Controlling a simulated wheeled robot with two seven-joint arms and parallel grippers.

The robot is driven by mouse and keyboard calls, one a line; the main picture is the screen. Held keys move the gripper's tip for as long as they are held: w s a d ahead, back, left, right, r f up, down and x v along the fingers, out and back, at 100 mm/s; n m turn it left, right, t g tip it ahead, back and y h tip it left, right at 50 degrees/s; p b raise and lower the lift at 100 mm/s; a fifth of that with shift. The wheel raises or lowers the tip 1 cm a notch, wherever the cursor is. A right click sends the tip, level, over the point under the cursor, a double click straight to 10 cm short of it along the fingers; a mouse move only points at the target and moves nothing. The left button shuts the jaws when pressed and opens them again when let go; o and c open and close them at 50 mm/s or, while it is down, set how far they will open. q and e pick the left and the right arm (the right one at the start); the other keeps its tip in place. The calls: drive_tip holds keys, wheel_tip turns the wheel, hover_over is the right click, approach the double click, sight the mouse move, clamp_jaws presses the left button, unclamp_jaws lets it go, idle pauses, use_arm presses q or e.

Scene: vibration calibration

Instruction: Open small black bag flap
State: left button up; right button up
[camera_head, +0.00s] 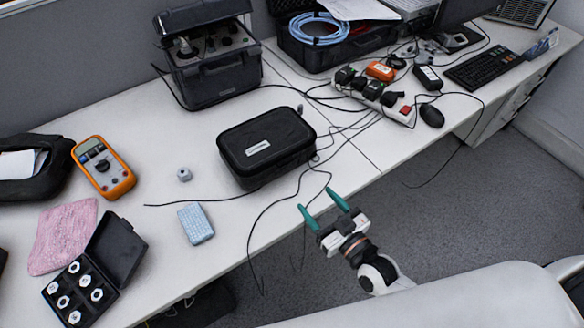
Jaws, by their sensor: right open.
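A small black bag (266,140) with a pale label on its front stands near the middle of the white desk. Its top flap looks closed. My right gripper (315,199) is in front of and below the bag in the picture, near the desk's front edge. Its two green fingers are spread apart with nothing between them, and they point toward the bag without touching it. My left gripper is not in view.
Loose black cables run around the bag's right side and over the desk edge. An orange multimeter (104,168), a light blue block (196,223) and an open box of white nuts (120,249) lie left. A black instrument case (215,81) stands behind; a power strip (375,99) lies right.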

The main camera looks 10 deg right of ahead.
drive_tip(key=x, duration=1.2)
drive_tip(key=shift+d+r+p, duration=0.1)
drive_tip(key=shift+r+p, duration=0.05)
drive_tip(key=shift+p, duration=0.2)
